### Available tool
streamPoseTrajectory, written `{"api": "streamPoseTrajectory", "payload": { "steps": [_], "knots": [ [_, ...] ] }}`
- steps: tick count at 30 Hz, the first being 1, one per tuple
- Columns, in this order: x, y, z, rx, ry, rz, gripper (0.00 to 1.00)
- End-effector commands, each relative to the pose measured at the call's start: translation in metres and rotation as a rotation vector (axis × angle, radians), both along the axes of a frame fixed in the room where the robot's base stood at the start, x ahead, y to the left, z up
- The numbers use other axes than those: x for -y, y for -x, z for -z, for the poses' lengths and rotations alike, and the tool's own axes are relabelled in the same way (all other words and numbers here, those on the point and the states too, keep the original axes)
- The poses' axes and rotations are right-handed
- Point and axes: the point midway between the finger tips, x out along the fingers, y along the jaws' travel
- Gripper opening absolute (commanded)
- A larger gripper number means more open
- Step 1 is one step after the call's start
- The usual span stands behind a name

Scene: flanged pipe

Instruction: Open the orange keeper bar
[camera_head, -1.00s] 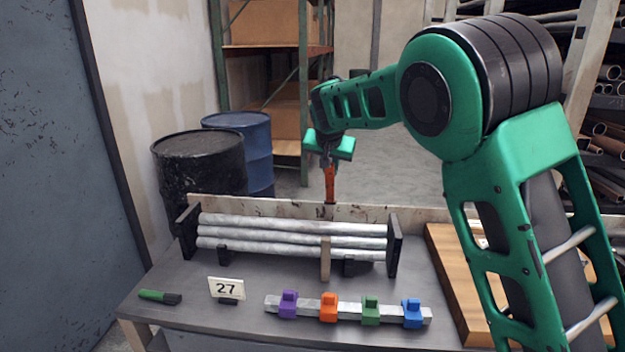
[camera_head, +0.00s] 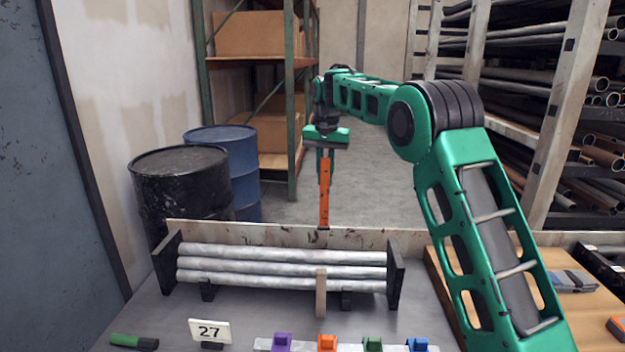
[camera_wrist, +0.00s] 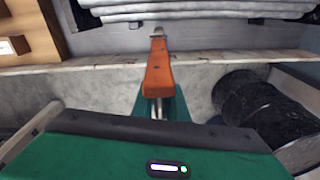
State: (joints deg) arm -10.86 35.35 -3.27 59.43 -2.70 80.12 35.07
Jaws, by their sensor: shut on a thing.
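The orange keeper bar (camera_head: 325,187) stands upright behind the pipe rack, its lower end at the back ledge of the bench. My gripper (camera_head: 325,152) is above the ledge, pointing down and shut on the bar's upper part. In the wrist view the orange bar (camera_wrist: 158,72) runs from my gripper (camera_wrist: 158,108) toward the ledge, ending in a grey tip near it. The fingertips are partly hidden by the bar and my gripper body. Several grey pipes (camera_head: 280,270) lie stacked in the rack with dark end plates.
A light upright post (camera_head: 321,293) stands before the pipes. A rail with purple, orange, green and blue clips (camera_head: 327,343), a "27" sign (camera_head: 210,332) and a green marker (camera_head: 130,341) are at the front. Drums (camera_head: 182,190) stand behind left. A wooden board (camera_head: 445,290) lies right.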

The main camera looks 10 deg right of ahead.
Motion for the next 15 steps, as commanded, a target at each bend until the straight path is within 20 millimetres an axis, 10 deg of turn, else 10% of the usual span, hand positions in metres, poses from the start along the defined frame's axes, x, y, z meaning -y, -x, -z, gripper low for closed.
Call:
{"api": "streamPoseTrajectory", "payload": {
  "steps": [15],
  "knots": [
    [0.0100,0.0005,0.0098,-0.062,0.001,0.022,0.00]
  ]
}}
